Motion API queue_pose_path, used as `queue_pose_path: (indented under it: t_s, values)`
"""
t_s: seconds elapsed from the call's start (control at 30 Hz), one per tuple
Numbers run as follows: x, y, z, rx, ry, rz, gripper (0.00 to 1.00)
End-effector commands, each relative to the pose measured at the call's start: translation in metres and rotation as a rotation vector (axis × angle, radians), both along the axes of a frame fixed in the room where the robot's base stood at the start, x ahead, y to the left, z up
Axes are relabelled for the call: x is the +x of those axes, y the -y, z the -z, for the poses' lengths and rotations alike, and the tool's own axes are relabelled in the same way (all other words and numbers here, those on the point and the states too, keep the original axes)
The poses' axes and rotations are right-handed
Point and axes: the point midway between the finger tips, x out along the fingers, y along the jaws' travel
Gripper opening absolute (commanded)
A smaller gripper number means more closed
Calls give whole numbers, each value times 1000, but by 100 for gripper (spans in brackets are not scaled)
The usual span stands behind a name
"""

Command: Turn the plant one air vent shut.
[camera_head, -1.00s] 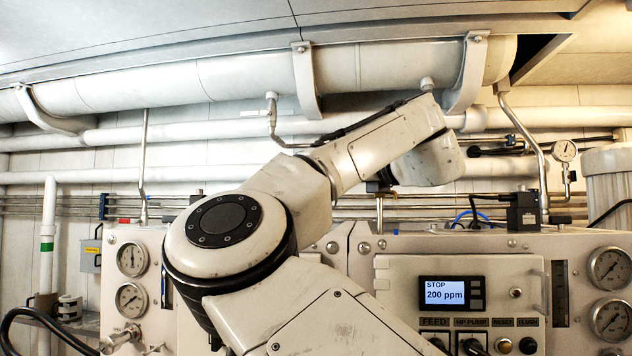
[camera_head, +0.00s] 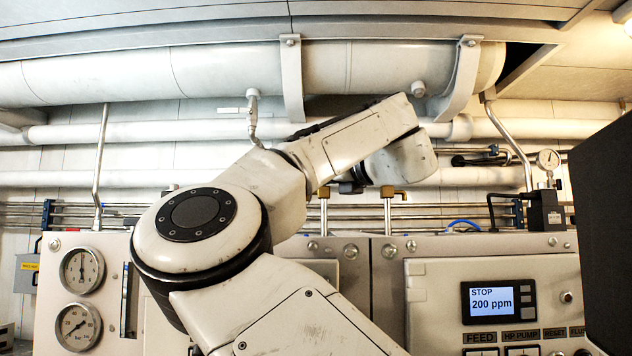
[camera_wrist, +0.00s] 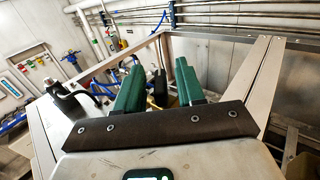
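Two upright metal stems with brass-coloured tops, a left fitting (camera_head: 323,193) and a right fitting (camera_head: 387,192), rise above the panel in the head view. I cannot tell whether either is the plant one air vent, and no label for it is readable. My gripper (camera_wrist: 160,66) shows in the wrist view with two green fingers standing apart. Between and beyond them is a small dark upright part (camera_wrist: 158,88) with brass-coloured bits beside it, partly hidden by the fingers. I see no contact with it. In the head view my arm's end hangs near the fittings, its fingers not clearly visible.
The white panel carries a display (camera_head: 494,300) reading STOP, 200 ppm, and two gauges (camera_head: 82,270) at left. A thick pipe (camera_head: 200,72) crosses above my arm. A black slab (camera_head: 605,235) blocks the right edge. A light frame (camera_wrist: 258,85) borders the gripper at right.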

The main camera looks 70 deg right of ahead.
Motion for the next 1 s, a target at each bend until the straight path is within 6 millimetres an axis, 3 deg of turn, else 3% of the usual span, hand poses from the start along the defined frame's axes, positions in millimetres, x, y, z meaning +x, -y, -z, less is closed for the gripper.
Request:
queue_pose_path:
  t_s: [0.17, 0.57, 1.0]
  values:
    - [0, 0, 0, 0, 0, 0, 38]
    - [0, 0, 0, -1, 0, -1, 1]
    - [1, -1, -2, 1, -2, 38, 0]
